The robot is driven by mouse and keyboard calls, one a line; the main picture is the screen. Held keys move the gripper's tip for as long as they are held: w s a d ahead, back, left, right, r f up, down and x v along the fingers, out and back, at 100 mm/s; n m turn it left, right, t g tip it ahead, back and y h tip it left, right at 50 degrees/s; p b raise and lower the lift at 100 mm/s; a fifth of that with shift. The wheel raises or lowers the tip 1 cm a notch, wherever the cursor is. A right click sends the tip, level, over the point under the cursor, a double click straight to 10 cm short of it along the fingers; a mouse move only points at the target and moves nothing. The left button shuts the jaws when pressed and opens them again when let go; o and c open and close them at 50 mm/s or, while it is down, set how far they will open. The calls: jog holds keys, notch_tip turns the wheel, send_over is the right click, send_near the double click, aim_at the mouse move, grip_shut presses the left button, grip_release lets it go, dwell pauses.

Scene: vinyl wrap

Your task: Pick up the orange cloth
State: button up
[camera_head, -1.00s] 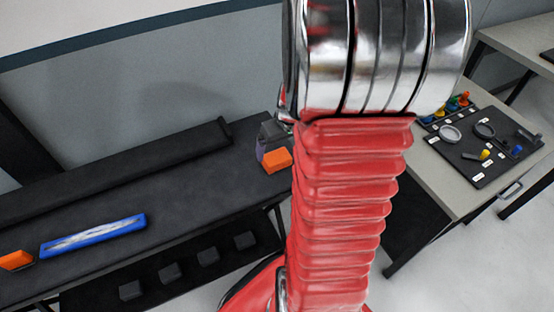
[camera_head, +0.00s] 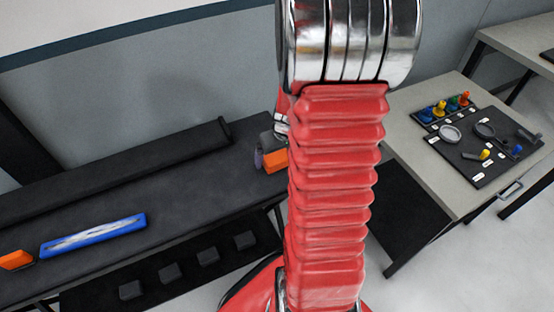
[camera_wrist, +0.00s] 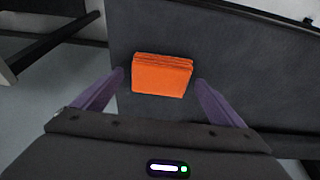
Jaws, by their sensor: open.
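The orange cloth (camera_wrist: 161,76) is a folded stack lying on the dark table. In the wrist view it sits between and just beyond the two purple fingers of my gripper (camera_wrist: 160,84). The fingers are spread apart, one on each side of the cloth, and hold nothing. In the head view the cloth (camera_head: 275,160) is near the table's right end, partly hidden by my red arm. My gripper (camera_head: 262,158) shows only in part there, beside the cloth. I cannot tell the exact height between fingers and cloth.
A blue and white long object (camera_head: 93,235) and another orange item (camera_head: 16,260) lie on the dark table's left part. A long black roll (camera_head: 110,172) lies along its back. A grey table (camera_head: 440,185) at right holds a black board (camera_head: 480,165) with small coloured pieces.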

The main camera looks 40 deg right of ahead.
aim_at(278, 158)
jog(key=shift+c, duration=0.7)
jog(key=c, duration=1)
jog(key=shift+r, duration=0.1)
notch_tip(278, 158, up, 10)
dwell(0.4)
jog(key=o, duration=0.5)
jog(key=c, duration=0.4)
jog(key=shift+s, duration=0.1)
